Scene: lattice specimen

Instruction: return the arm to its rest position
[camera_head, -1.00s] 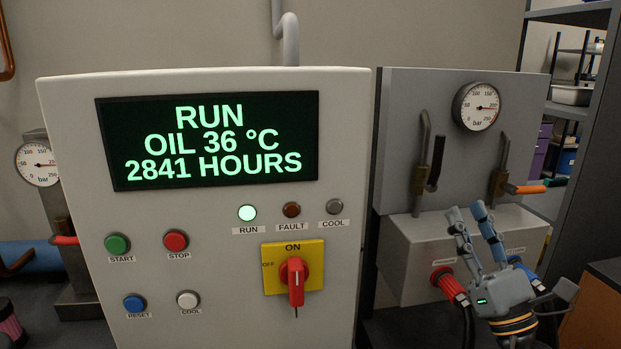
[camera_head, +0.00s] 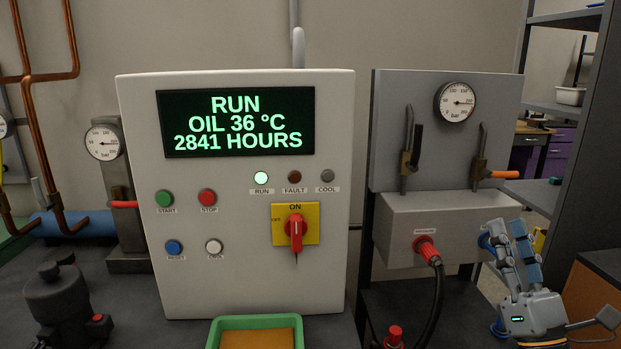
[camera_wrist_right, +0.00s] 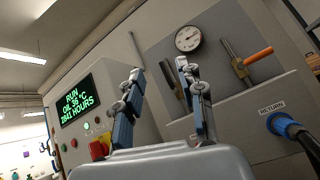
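My right gripper (camera_head: 514,240) is at the lower right in the head view, in front of the right side of the grey valve box (camera_head: 400,228). Its fingers point up and stand apart. In the right wrist view the two fingers (camera_wrist_right: 160,95) are clearly spread with nothing between them. The gripper partly covers the blue hose coupling in the head view; the wrist view shows this blue coupling (camera_wrist_right: 285,125) under a RETURN label, apart from the fingers. My left gripper is not in view.
The control cabinet (camera_head: 335,250) shows RUN, with its red switch (camera_head: 295,229) at ON. A red coupling (camera_head: 427,248) with a black hose is on the valve box. A green tray (camera_head: 213,335) stands in front of the cabinet. A dark shelf frame (camera_head: 577,130) rises at the right.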

